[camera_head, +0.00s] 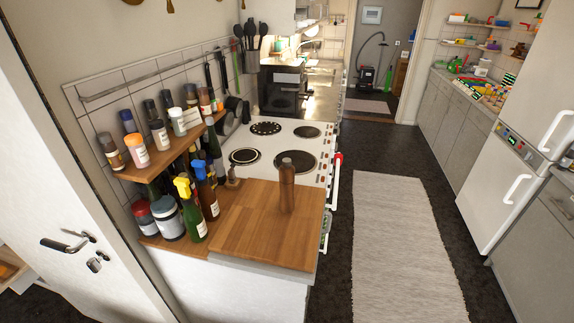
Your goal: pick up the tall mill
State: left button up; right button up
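The tall mill (287,186) is a brown, slim, upright cylinder with a rounded top. It stands on the wooden counter top (246,239), toward its back right part near the cooker. Nothing touches it, and its whole front side shows. Neither my left nor my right gripper is in the head view.
Bottles with yellow (192,212) and blue (206,191) tops stand left of the mill, with jars beside them. A small brown item (233,177) stands behind. A spice shelf (173,148) hangs above. The white cooker (278,150) lies beyond. The counter's front is clear.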

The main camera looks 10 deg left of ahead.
aim_at(286, 175)
jog(key=i+j, duration=0.65)
jog(key=j, duration=0.15)
jog(key=k, duration=0.45)
